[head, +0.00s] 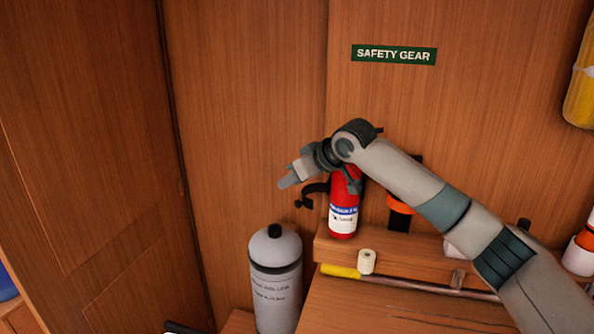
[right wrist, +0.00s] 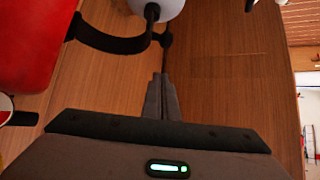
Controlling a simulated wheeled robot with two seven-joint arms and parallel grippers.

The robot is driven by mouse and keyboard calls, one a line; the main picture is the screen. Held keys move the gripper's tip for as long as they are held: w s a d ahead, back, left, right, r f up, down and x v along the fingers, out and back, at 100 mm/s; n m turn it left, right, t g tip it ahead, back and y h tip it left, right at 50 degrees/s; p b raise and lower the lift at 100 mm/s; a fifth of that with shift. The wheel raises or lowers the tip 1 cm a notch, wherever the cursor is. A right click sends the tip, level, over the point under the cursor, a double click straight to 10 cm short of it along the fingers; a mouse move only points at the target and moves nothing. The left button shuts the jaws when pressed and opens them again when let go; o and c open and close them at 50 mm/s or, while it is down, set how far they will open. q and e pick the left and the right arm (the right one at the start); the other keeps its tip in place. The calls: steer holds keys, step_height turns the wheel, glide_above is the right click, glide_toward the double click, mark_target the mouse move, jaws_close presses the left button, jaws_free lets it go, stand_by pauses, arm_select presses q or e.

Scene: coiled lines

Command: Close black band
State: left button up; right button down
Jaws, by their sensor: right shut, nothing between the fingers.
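The black band (head: 313,189) stands open at the left side of the red fire extinguisher (head: 343,218), its free end sticking out to the left. In the right wrist view the band (right wrist: 112,41) runs from beside the red extinguisher (right wrist: 38,40) to a small dark end piece just ahead of my fingers. My right gripper (head: 286,183) is shut and empty, just above and left of the band in the head view. In the wrist view its fingertips (right wrist: 162,78) are close to the band's end; I cannot tell whether they touch. My left gripper is not in view.
A grey cylinder (head: 276,285) with a black cap stands below my right gripper. A wooden ledge (head: 400,262) carries the extinguisher and an orange-and-black item (head: 400,212). A yellow-ended rod (head: 340,271) and a cream roll (head: 367,262) lie in front. Wood panels close off the back.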

mark_target(298, 201)
steer(key=shift+s+d+f+p, duration=0.9)
steer(key=shift+s+d+f, duration=0.05)
steer(key=shift+s+d, duration=0.2)
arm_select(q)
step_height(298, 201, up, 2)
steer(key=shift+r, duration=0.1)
arm_select(e)
steer(key=shift+f, duration=0.2)
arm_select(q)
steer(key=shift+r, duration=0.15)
arm_select(e)
steer(key=shift+s+d, duration=0.1)
steer(key=shift+d, duration=0.05)
